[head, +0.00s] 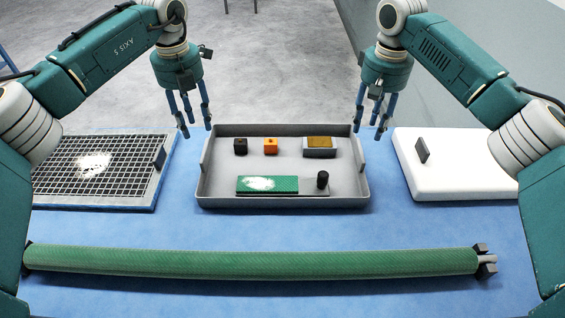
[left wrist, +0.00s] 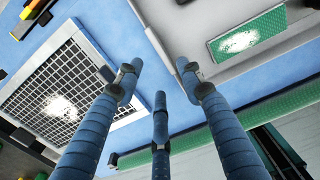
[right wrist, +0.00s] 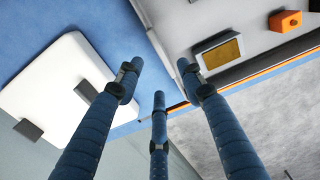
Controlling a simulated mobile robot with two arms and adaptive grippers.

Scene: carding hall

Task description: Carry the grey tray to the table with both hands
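The grey tray (head: 225,178) rests on the blue-covered table (head: 385,225) in the middle of the head view. It holds a black cube, an orange cube, a grey block with a yellow-brown top, and a green plate with white powder beside a black knob. My left gripper (head: 195,130) is open above the tray's left rim. My right gripper (head: 369,133) is open above its right rim. Both are empty. The tray's edge also shows between the fingers in the left wrist view (left wrist: 160,40) and the right wrist view (right wrist: 160,40).
A black grid frame (head: 60,170) with white powder lies left of the tray. A white board (head: 465,165) with a dark handle lies to the right. A long green roller (head: 250,262) lies across the table in front of the tray. Grey floor is beyond.

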